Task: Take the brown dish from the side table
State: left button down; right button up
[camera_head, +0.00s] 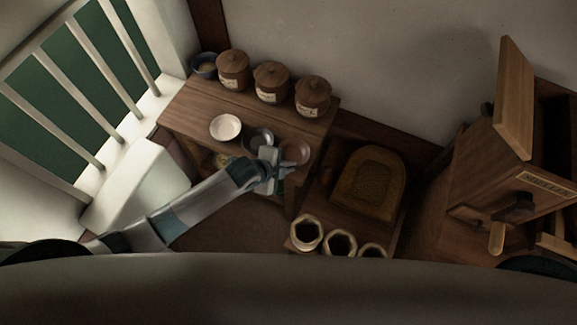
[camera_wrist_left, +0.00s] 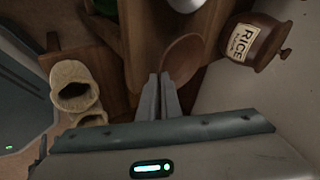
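The brown dish (camera_head: 296,151) is at the front right corner of the side table (camera_head: 185,112). My left gripper (camera_head: 287,167) is at the dish's near edge. In the left wrist view, its two fingers (camera_wrist_left: 161,80) are close together with the rim of the brown dish (camera_wrist_left: 183,56) at their tips. They look shut on this rim, though the contact is small and dark. I cannot tell whether the dish is lifted off the table. My right gripper is out of view.
A grey bowl (camera_head: 257,138) and a white bowl (camera_head: 225,127) stand left of the dish. Three lidded jars (camera_head: 271,83) and a blue bowl (camera_head: 204,66) line the back. Open sacks (camera_head: 306,232) stand in front to the right, near a quern-like brown block (camera_head: 370,184).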

pick_arm(q)
notch_tip(320, 180, up, 2)
jog(key=shift+r, duration=0.25)
jog(key=s+d+r+b, duration=0.2)
jog(key=s+d+r, duration=0.4)
jog(key=d, duration=0.4)
jog(key=shift+r, duration=0.55)
jog(key=shift+a, duration=0.1)
